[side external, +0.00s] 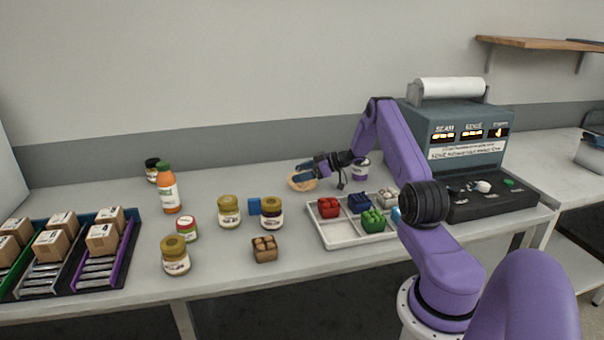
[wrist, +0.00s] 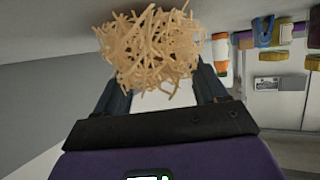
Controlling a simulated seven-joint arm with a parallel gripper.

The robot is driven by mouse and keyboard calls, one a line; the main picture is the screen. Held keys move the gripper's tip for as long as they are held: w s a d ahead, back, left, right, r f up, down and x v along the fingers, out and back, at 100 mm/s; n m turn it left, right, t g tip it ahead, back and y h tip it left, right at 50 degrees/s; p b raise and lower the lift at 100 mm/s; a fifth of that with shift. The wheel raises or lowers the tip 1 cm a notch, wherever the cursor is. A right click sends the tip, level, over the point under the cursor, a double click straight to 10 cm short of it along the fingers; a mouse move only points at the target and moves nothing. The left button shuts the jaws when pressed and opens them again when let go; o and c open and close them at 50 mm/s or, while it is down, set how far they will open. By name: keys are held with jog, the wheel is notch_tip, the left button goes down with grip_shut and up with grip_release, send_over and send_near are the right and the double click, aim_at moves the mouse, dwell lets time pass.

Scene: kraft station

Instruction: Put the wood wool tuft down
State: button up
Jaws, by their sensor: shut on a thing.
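The wood wool tuft is a tangle of pale tan strands; it fills the top middle of the wrist view (wrist: 150,45) and shows as a small tan clump in the side external view (side external: 301,184). My gripper (side external: 304,175) is shut on it, with one dark finger on each side in the wrist view (wrist: 162,88). The tuft is over the back part of the grey table (side external: 120,215), left of the white tray. I cannot tell whether it touches the table top. The finger tips are partly hidden by the strands.
A white tray (side external: 345,241) holds red, blue, green and pale items. The sealing machine (side external: 455,150) is at right.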

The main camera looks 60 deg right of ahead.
jog(key=o, duration=1)
